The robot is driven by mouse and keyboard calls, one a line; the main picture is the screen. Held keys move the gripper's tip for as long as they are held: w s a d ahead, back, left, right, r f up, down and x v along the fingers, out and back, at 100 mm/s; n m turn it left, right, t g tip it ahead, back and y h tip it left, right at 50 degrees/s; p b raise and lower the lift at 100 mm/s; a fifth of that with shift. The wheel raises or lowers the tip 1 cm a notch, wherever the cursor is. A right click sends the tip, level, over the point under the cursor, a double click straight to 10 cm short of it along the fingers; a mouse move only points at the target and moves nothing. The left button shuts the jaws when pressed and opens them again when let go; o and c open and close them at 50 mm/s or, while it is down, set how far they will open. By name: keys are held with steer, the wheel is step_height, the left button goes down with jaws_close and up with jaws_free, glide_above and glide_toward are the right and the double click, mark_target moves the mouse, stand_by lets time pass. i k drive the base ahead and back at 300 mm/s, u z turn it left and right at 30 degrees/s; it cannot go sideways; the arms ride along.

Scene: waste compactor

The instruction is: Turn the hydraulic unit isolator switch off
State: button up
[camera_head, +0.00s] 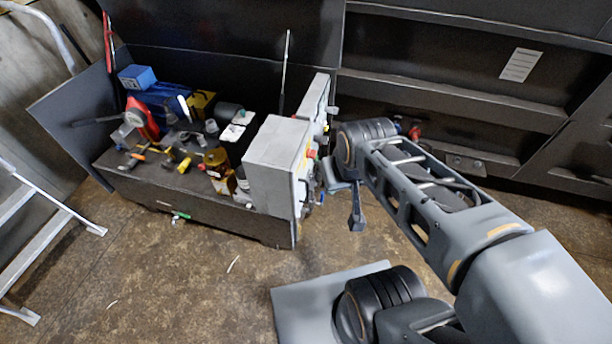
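A grey control box (276,160) stands at the right end of the hydraulic unit (215,210). Its right face carries small controls, seen at a steep angle. A red and yellow control (311,154) sits near the top of that face; I cannot tell for sure whether it is the isolator switch or which way it is turned. My gripper (344,198) is just right of this face, its fingers apart with nothing visible between them. I see no clear contact with the box. My arm hides what lies behind it.
A second grey box (316,96) stands behind the first. The unit's open tray holds a red part (141,118), a blue motor and several fittings. A metal ladder (40,230) is at the left. Dark machine walls close the back. The brown floor in front is mostly clear.

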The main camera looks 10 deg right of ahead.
mark_target(311, 154)
steer(key=u, duration=1.15)
steer(key=i, duration=0.4)
steer(key=z, duration=1.15)
